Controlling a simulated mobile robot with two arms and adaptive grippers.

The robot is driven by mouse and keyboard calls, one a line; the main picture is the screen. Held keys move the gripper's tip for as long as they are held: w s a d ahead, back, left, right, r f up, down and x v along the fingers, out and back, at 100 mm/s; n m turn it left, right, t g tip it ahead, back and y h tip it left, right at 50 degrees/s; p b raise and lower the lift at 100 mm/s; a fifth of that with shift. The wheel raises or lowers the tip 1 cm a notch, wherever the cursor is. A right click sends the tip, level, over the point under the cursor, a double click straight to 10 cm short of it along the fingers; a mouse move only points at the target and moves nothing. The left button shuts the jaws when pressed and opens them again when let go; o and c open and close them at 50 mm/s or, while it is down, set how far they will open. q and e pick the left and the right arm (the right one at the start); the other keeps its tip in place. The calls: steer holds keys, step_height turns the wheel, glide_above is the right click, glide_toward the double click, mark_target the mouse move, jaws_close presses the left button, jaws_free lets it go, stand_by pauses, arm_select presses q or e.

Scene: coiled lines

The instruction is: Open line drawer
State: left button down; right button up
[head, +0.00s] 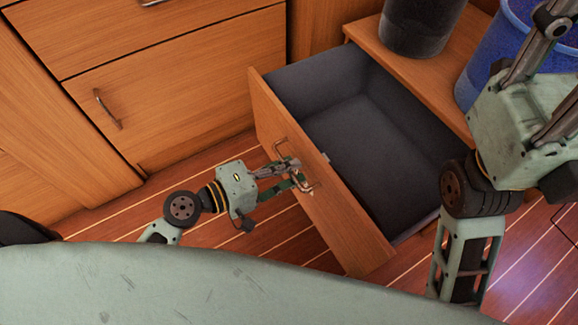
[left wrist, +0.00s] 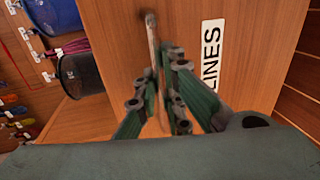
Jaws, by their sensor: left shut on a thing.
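The line drawer (head: 318,199) has a wooden front and a dark grey, empty-looking interior, and stands pulled well out of its cabinet in the head view. Its front also shows in the left wrist view (left wrist: 255,60), with a white label reading "LINES" (left wrist: 209,58). My left gripper (head: 292,176) is at the drawer front, shut on the metal bar handle (left wrist: 152,40). In the left wrist view its fingers (left wrist: 168,85) sit around the handle. My right arm shows at the right of the head view, but its fingertips are out of the picture.
A black bucket (head: 418,28) and a blue bucket (head: 500,50) stand on the wooden top (head: 420,80) behind the drawer. A closed cabinet door (head: 165,100) with a handle is at the left. Striped wooden floor (head: 290,240) lies in front.

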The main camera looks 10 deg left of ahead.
arm_select(q)
steer(key=c, duration=1.8)
jaws_free()
steer(key=shift+c, duration=0.2)
steer(key=v, duration=1.2)
